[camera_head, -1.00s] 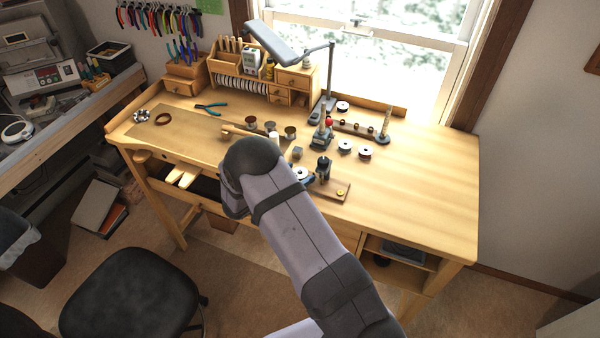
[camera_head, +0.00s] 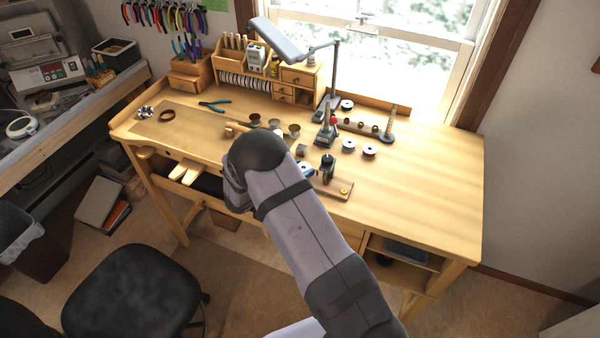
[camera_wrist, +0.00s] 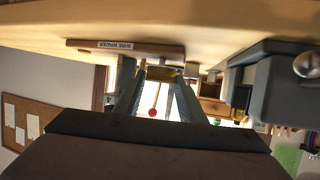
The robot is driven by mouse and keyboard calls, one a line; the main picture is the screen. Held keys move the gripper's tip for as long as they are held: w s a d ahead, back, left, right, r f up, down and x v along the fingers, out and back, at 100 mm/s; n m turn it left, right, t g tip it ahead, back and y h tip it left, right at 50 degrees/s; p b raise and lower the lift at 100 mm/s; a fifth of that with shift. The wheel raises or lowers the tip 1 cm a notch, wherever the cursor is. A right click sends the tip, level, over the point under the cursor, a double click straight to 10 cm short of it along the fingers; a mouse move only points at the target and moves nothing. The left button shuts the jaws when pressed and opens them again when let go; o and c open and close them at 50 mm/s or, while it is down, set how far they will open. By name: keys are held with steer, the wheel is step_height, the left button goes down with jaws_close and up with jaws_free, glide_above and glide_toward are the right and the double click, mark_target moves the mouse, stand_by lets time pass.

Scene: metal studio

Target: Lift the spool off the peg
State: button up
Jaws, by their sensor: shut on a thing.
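In the wrist view, which looks upside down, my gripper (camera_wrist: 161,72) has its two fingers close together around a small brass-coloured piece, which I take to be the spool (camera_wrist: 163,73). The piece is right by the board labelled WIRE WINDER (camera_wrist: 120,46). I cannot make out the peg or whether the spool is clear of it. In the head view my arm hides the gripper and what it holds. A blue-and-white round thing (camera_head: 306,169) shows at the right edge of my arm, beside the winder board (camera_head: 338,188) with its dark upright post.
Loose spools (camera_head: 369,151) lie right of the lamp (camera_head: 331,75). Small cups (camera_head: 294,131) stand behind my arm, and pliers (camera_head: 214,105) lie at the left. The right side of the bench (camera_head: 430,170) is clear.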

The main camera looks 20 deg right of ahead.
steer(key=shift+r+b, duration=1.25)
steer(key=shift+r, duration=3.15)
